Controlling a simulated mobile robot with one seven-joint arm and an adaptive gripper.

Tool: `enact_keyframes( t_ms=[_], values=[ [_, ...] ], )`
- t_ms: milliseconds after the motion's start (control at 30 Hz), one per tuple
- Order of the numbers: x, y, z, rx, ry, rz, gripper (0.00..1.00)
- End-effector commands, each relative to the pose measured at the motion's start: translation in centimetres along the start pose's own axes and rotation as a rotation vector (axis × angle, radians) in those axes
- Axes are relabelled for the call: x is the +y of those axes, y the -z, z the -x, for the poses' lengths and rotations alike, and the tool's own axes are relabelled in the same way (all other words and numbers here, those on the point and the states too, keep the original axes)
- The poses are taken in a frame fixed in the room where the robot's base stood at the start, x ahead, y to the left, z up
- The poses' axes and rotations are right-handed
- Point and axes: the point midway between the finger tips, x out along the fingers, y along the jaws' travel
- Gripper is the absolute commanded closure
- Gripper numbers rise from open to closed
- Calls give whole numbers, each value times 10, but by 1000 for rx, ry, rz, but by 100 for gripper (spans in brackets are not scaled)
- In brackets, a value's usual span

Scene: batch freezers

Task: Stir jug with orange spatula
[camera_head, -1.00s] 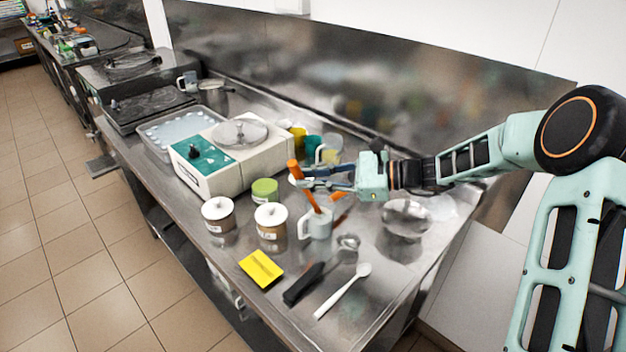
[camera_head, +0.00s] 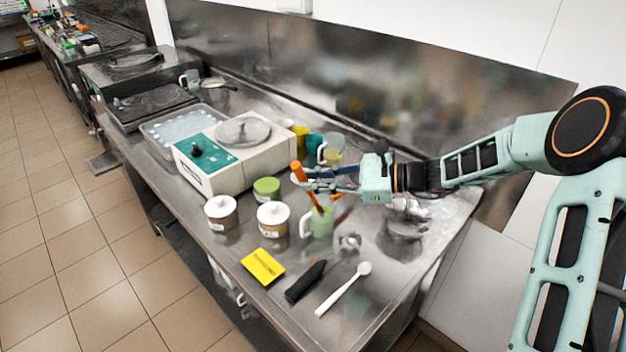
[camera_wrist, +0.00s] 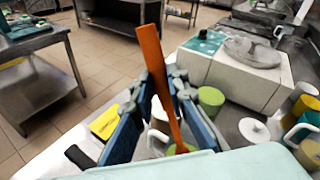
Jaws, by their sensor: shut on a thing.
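The orange spatula (camera_head: 300,176) stands tilted with its lower end in the jug (camera_head: 321,222). The jug is small, has a handle on its left side and looks greenish. My gripper (camera_head: 318,182) is shut on the spatula's shaft above the jug. In the wrist view the spatula (camera_wrist: 152,62) rises between the blue fingers (camera_wrist: 160,120) and runs down toward a green surface in the jug (camera_wrist: 180,149). The jug's lower part is hidden there by my gripper.
Two white-lidded jars (camera_head: 272,216) and a green-lidded container (camera_head: 266,189) stand left of the jug. A yellow sponge (camera_head: 263,265), a black-handled tool (camera_head: 305,282) and a white spoon (camera_head: 343,290) lie in front. A metal bowl (camera_head: 404,228) stands right. A white machine (camera_head: 240,165) stands behind.

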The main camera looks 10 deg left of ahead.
Motion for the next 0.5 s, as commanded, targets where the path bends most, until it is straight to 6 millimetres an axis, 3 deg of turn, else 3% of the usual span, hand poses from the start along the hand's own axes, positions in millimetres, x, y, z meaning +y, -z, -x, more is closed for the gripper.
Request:
enact_keyframes(
  t_ms=[500],
  values=[
    [-1, -33, 1, 0, 1, 1, 100]
  ],
)
